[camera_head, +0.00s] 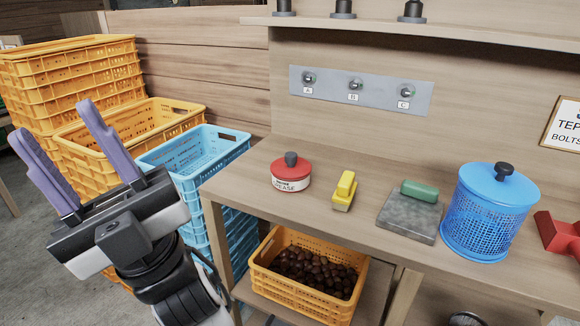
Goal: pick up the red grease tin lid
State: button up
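The red grease tin lid (297,166) has a dark knob and sits on a small round tin (290,184) with a white label reading GREASE. The tin stands near the left end of the wooden workbench (335,155). My gripper (56,120) is at the left of the view, to the left of the bench and apart from the tin. Its two purple fingers are spread wide and point up and to the left. Nothing is between them.
Blue crates (215,190) and yellow crates (75,90) are stacked at left. A chestnut crate (290,295) sits below.

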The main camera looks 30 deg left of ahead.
aim_at(290, 167)
jog(key=i+j+z, duration=0.25)
jog(key=j, duration=1.2)
jog(key=k+j+z, duration=0.1)
jog(key=j+z, duration=0.2)
jog(key=j, duration=1.1)
